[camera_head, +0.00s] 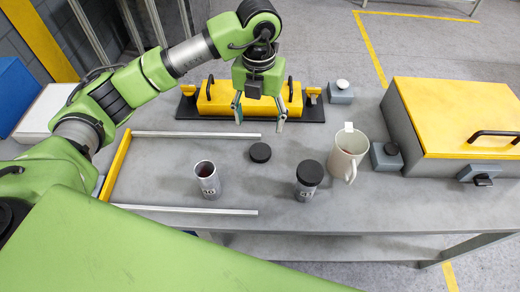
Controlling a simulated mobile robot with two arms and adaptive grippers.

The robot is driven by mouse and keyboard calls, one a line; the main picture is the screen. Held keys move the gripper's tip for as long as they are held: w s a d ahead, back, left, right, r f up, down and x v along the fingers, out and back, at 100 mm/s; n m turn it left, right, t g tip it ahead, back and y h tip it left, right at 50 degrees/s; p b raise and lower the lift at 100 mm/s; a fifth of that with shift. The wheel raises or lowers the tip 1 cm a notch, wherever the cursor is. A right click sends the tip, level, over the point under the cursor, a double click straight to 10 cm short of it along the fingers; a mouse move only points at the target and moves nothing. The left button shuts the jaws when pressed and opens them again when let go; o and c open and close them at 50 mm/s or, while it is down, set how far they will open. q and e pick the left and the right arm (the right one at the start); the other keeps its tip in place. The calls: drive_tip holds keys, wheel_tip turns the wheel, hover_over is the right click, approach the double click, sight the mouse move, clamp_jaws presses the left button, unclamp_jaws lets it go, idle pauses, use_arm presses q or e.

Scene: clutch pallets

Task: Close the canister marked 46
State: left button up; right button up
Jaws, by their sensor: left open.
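An open grey canister (208,184) stands upright on the grey table, with a dark reddish inside; its label is small and looks like 46. A loose black lid (260,153) lies flat on the table, behind and to the right of it. A second canister (304,192) stands further right with a black lid (310,173) on top; its number is too small to read surely. My left gripper (259,116) is open and empty, pointing down above the table, behind the loose lid. My right gripper is not in view.
A white mug (346,157) with a small tag stands right of the lidded canister. A yellow-lidded grey box (460,112) is at the right. Metal rails (190,210) lie left.

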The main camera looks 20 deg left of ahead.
use_arm(q)
drive_tip(key=f, duration=0.2)
drive_tip(key=p, duration=0.2)
hover_over(260, 151)
drive_tip(key=f, duration=0.5)
drive_tip(key=shift+s+f, duration=0.35)
drive_tip(key=shift+f, duration=0.05)
drive_tip(key=shift+w+a+f, duration=0.1)
drive_tip(key=shift+f, duration=0.45)
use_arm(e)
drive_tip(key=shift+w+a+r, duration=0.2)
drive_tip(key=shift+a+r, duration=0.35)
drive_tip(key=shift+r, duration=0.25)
use_arm(q)
drive_tip(key=shift+f, duration=0.1)
drive_tip(key=f, duration=0.1)
drive_tip(key=f+p, duration=0.1)
drive_tip(key=f, duration=0.2)
drive_tip(key=shift+w+d+f, duration=0.2)
drive_tip(key=shift+w, duration=0.1)
drive_tip(key=shift+f, duration=0.3)
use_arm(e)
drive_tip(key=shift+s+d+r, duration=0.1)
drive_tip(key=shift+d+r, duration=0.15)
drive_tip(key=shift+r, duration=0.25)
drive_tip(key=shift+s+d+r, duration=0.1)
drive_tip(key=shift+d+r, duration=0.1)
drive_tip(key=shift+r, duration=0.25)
